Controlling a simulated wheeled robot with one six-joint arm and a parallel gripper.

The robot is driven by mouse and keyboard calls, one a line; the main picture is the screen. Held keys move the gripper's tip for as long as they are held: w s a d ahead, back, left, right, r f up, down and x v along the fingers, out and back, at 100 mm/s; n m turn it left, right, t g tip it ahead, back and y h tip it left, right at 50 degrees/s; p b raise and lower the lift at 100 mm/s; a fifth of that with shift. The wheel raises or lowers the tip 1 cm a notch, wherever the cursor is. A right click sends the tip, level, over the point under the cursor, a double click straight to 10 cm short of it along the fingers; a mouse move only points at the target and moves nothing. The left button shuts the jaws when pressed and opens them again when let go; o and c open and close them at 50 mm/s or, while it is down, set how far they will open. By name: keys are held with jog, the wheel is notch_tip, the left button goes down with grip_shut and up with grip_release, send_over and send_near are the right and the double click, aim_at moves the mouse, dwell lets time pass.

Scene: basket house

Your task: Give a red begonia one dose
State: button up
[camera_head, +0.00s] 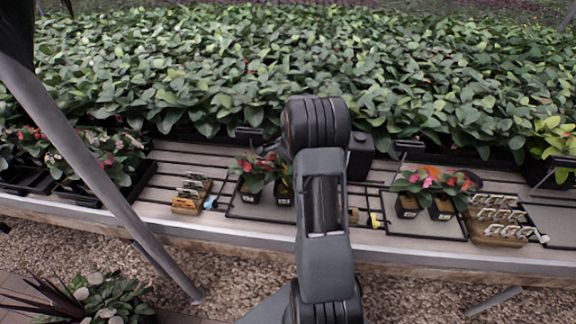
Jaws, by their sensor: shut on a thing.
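Potted begonias stand on a slatted bench. A red-flowered one in a black pot (249,192) stands on the left mat (240,211). Beside it is another black pot (283,198), partly behind my arm, with some yellow and unclear flowers. On the right mat (428,229) stand a pink-flowered pot (408,205) and a red-flowered pot (442,208). My arm rises through the middle of the view and hides the bench between the mats. My gripper is hidden behind it, so what it holds does not show. I cannot tell which object gives a dose.
A wooden block with pale pieces (186,205) is at left, and a larger one (497,232) at right. A small yellow thing (375,220) lies right of my arm. A dark box (361,157) stands behind. Black trays of flowers (60,190) fill the far left.

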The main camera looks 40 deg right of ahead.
jog(key=shift+r+p, duration=2.05)
jog(key=shift+r, duration=1.1)
